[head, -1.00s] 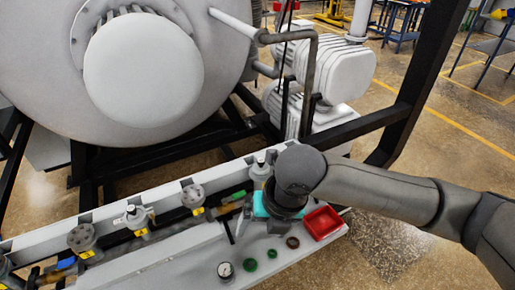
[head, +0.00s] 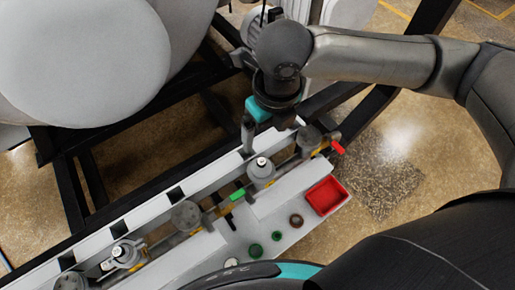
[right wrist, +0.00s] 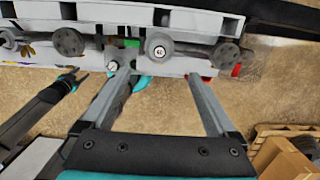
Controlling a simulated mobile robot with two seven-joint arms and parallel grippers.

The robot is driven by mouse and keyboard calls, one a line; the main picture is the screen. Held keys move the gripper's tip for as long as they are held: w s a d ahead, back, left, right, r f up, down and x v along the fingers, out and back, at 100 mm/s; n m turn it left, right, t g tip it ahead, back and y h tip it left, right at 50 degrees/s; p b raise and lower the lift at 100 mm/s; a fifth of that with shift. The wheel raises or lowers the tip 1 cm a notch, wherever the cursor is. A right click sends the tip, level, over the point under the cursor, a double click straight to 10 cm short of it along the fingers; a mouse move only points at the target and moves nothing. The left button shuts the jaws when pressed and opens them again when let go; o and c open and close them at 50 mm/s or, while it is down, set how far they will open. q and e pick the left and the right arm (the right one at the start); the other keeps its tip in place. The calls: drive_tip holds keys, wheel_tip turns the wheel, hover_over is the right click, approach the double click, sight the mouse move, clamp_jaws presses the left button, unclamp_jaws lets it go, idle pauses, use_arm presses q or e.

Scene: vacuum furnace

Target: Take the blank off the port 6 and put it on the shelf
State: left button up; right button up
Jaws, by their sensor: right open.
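Several grey round ports stand in a row along the pale manifold; their number labels cannot be read, so I cannot tell which is port 6. The end one (head: 308,138) has a grey round top beside a red handle. The one left of it (head: 261,170) has a pale centre and also shows in the right wrist view (right wrist: 159,48). I cannot tell which tops are blanks. My right gripper (head: 248,135) is beyond the manifold's far edge, left of the end port. In the right wrist view its fingers (right wrist: 160,76) are apart and empty. The pale shelf (head: 275,212) runs along the near side.
A red tray (head: 326,195) sits at the shelf's right end. Green rings (head: 255,250) and a brown ring (head: 296,220) lie left of it. A black frame (head: 350,90) and the large furnace body (head: 80,60) stand beyond. Bare shelf lies between rings and ports.

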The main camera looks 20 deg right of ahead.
hover_over(262, 161)
drive_tip(key=f, duration=0.9)
drive_tip(key=shift+s, duration=0.3)
drive_tip(key=shift+w+f, duration=0.15)
drive_tip(key=shift+f, duration=1.25)
drive_tip(key=shift+w+f, duration=0.15)
drive_tip(key=shift+f, duration=1.25)
clamp_jaws()
